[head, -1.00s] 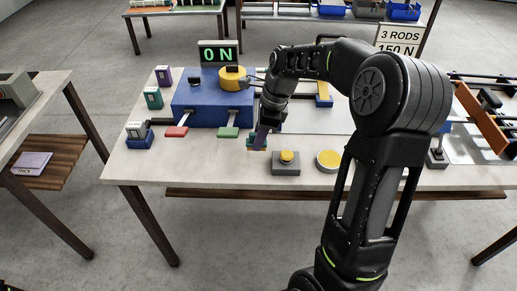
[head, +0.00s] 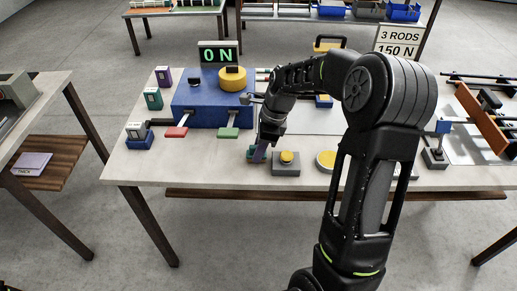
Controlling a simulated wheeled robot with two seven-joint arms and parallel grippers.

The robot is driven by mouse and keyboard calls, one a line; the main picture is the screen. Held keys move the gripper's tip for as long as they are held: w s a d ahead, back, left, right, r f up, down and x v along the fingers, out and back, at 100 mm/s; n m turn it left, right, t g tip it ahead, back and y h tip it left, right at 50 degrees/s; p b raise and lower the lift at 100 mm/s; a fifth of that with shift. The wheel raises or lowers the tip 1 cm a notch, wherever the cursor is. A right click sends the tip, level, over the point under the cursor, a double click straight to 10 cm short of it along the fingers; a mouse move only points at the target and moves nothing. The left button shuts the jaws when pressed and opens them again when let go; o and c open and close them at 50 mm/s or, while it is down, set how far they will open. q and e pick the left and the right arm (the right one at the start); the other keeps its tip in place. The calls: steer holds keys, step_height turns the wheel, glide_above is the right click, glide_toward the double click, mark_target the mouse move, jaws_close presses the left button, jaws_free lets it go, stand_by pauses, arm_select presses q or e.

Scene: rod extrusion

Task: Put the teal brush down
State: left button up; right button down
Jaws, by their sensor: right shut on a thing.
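The teal brush (head: 251,153) is low at the front of the main table, just left of the grey block with a yellow button. Only a small teal part shows, beside a purple part at the fingers. My right gripper (head: 260,148) points down and is shut on the brush. I cannot tell whether the brush touches the table top. My left gripper is not in view.
A grey block with a yellow button (head: 286,168) stands close to the right of the gripper. A blue machine (head: 185,106) with red and green levers stands behind it. The table's front left (head: 190,165) is clear.

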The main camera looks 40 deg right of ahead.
steer(key=shift+f, duration=0.15)
steer(key=c, duration=1.1)
jaws_free()
steer(key=shift+c, duration=0.2)
steer(key=v, duration=1.2)
steer(key=shift+r, duration=0.2)
steer(key=shift+s+f, duration=0.1)
